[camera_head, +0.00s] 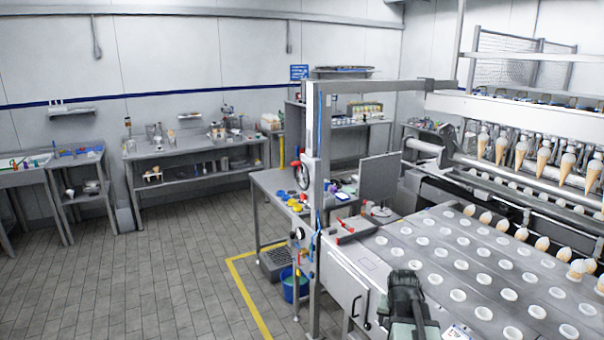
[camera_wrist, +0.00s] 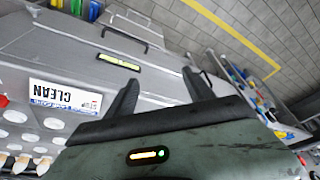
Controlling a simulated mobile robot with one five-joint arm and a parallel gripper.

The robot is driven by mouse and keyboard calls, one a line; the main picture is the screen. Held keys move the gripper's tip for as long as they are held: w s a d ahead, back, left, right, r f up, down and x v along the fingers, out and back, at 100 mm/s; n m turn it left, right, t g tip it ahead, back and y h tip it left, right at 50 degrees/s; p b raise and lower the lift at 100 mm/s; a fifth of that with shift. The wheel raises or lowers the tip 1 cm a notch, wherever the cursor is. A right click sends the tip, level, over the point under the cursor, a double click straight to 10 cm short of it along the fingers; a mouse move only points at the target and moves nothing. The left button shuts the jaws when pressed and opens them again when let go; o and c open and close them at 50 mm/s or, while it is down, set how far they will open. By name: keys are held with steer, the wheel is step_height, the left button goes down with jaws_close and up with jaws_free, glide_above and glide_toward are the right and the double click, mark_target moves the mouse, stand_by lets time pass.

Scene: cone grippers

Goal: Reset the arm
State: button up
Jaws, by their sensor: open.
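My gripper (camera_wrist: 160,77) shows in the wrist view as two dark fingers set apart, with nothing between them. It is over the grey metal side of the cone machine. A white label reading CLEAN (camera_wrist: 65,97) appears upside down to the left of the fingers. In the head view my dark green arm (camera_head: 405,295) shows at the bottom, in front of the machine's tray bed (camera_head: 380,243). The fingers cannot be made out there.
Several cones (camera_head: 543,155) hang in a row at the right above white-rimmed holes. A metal post (camera_head: 314,150) stands beside the machine. A cluttered side table (camera_head: 262,182) is behind it. A yellow floor line (camera_head: 247,295) borders open tiled floor at left.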

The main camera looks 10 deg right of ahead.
steer(key=w+a+f+n+y, duration=0.1)
steer(key=a+f+n, duration=0.15)
steer(key=a, duration=1.35)
steer(key=s+a+n+g+y+b, duration=0.1)
steer(key=s+a+n+g, duration=0.2)
steer(key=s+a, duration=0.4)
steer(key=shift+a+f+n, duration=0.15)
steer(key=shift+a+n, duration=0.4)
steer(key=shift+a, duration=0.55)
